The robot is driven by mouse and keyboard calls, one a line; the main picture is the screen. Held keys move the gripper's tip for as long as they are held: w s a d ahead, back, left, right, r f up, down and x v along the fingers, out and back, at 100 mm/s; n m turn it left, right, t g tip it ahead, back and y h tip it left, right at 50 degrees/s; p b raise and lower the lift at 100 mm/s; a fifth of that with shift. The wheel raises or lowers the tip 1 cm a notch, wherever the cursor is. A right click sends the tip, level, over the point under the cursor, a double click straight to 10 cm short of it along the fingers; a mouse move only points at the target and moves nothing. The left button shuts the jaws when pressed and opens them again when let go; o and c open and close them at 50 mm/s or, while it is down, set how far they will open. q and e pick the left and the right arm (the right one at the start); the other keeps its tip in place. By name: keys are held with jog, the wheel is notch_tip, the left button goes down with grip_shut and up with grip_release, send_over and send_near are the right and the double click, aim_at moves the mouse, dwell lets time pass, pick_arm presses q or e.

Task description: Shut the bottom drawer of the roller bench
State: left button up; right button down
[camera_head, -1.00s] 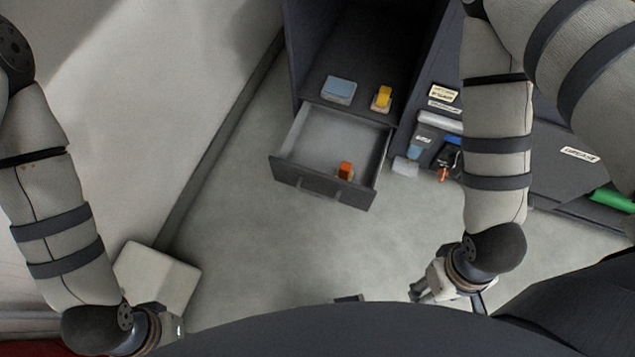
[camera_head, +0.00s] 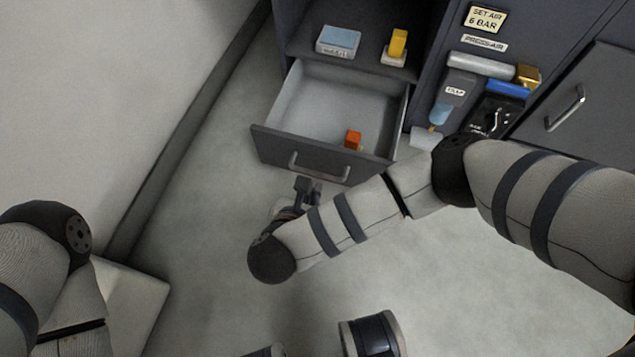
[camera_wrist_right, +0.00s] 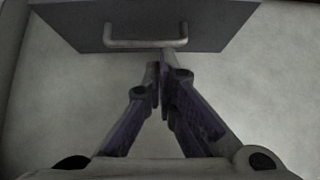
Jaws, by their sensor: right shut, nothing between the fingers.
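The bottom drawer (camera_head: 272,142) of the roller bench (camera_head: 430,55) stands pulled out, with a bar handle (camera_head: 319,174) across its dark front. A small orange block (camera_head: 352,140) lies inside it. My right gripper (camera_head: 308,184) is shut and empty, just in front of the drawer front near the handle. In the right wrist view the closed fingertips (camera_wrist_right: 160,66) point at the drawer front (camera_wrist_right: 215,22), just below the handle (camera_wrist_right: 146,43); I cannot tell whether they touch. My left arm shows at the lower left, but its gripper is out of view.
On the shelf above the drawer are a blue-grey box (camera_head: 338,41) and a yellow-topped item (camera_head: 397,46). A panel with labels and an air unit (camera_head: 478,66) is to the right. A pale wall edge runs along the left. A pale box (camera_head: 135,295) stands lower left.

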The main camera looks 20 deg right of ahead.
jog(key=b, duration=0.4)
send_near(325, 176)
jog(key=r+x, duration=0.1)
jog(key=x, duration=0.3)
jog(key=w, duration=0.1)
jog(key=w+d, duration=0.2)
jog(key=shift+w+d+f, duration=0.25)
jog(key=shift+w+f, duration=0.05)
jog(key=shift+f, duration=0.05)
pick_arm(q)
jog(key=f, duration=0.1)
jog(key=s+f, duration=0.1)
jog(key=f, duration=0.1)
jog(key=shift+s+f+g, duration=0.2)
jog(key=shift+f+g, duration=0.1)
jog(key=shift+g, duration=0.1)
pick_arm(e)
jog(key=shift+w+d+r, duration=0.1)
jog(key=shift+w+d, duration=0.1)
jog(key=shift+w, duration=0.1)
